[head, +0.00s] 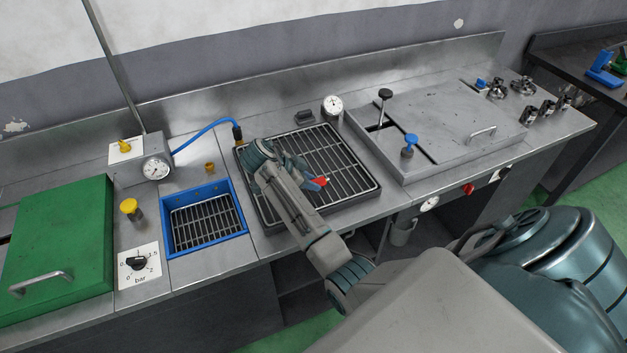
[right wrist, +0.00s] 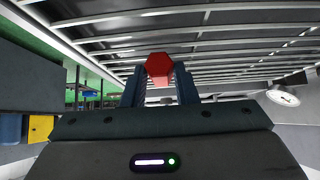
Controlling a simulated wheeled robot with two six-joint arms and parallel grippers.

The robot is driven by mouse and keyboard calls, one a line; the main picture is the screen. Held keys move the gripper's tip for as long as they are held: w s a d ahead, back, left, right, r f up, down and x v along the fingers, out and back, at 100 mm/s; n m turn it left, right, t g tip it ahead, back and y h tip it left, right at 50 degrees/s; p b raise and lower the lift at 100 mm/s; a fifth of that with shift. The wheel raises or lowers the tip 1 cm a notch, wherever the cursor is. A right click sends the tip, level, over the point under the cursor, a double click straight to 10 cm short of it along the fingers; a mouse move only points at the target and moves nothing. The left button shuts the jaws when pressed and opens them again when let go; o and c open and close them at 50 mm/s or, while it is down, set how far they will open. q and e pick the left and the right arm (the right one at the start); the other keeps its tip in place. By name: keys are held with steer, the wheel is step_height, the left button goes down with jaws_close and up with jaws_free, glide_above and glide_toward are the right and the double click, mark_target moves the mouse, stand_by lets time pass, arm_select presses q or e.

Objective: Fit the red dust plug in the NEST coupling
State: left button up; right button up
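The red dust plug (head: 321,182) is in my right gripper (head: 313,182), over the grate in the middle of the bench. In the right wrist view the red plug (right wrist: 159,68) sits between the two dark blue fingers (right wrist: 160,85), which are closed on its sides. A small brass fitting (head: 210,167) stands behind the blue-rimmed tray. No NEST label is readable, so I cannot tell which fitting is that coupling. My left gripper is not in view.
The grate tray (head: 371,184) lies under my right forearm. The blue-rimmed tray (head: 243,224) and a green lid (head: 65,235) are to the left. Gauges (head: 157,168) and (head: 332,105) stand nearby. A steel plate with a blue knob (head: 411,140) and a black knob (head: 385,94) is at right.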

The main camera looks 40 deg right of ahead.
jaws_close()
steer(key=shift+r+p, duration=0.45)
steer(key=shift+p, duration=0.05)
stand_by(0.3)
steer(key=shift+r+p, duration=2)
steer(key=shift+r, duration=0.5)
steer(key=shift+o, duration=0.8)
jaws_free()
steer(key=c, duration=0.3)
